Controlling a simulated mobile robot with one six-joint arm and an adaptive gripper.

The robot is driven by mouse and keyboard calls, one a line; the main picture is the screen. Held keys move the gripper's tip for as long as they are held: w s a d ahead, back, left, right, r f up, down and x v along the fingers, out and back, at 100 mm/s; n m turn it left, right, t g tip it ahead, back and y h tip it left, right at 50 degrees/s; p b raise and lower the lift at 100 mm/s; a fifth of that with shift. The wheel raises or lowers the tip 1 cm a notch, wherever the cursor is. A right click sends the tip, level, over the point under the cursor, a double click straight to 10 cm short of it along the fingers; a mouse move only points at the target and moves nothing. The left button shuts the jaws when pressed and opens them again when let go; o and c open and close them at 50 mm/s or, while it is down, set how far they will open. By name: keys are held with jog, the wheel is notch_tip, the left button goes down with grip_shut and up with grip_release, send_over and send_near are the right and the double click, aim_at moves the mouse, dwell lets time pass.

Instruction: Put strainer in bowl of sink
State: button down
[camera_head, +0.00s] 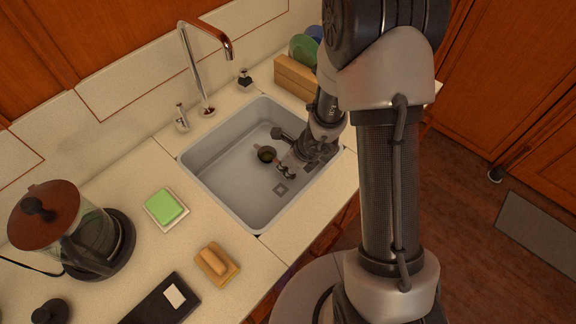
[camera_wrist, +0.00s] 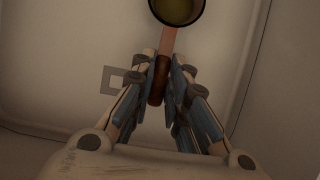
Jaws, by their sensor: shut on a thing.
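The strainer (camera_head: 266,154) is a small dark round cup with a handle. In the wrist view its round cup (camera_wrist: 178,10) is at the top edge, partly cut off, and its brown handle (camera_wrist: 157,82) runs down between my fingers. My gripper (camera_head: 285,166) is shut on the handle, inside the bowl of the sink. The sink (camera_head: 222,182) is a grey rectangular basin set in the counter, with a square drain (camera_head: 281,188) in its floor. The drain also shows in the wrist view (camera_wrist: 113,80). I cannot tell whether the strainer touches the sink floor.
A chrome faucet (camera_head: 190,70) stands behind the sink. A wooden rack (camera_head: 295,78) with plates stands behind the sink's far right corner.

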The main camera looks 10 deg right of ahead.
jog(key=shift+f, duration=0.55)
jog(key=c, duration=1.5)
grip_release()
jog(key=v, duration=1.2)
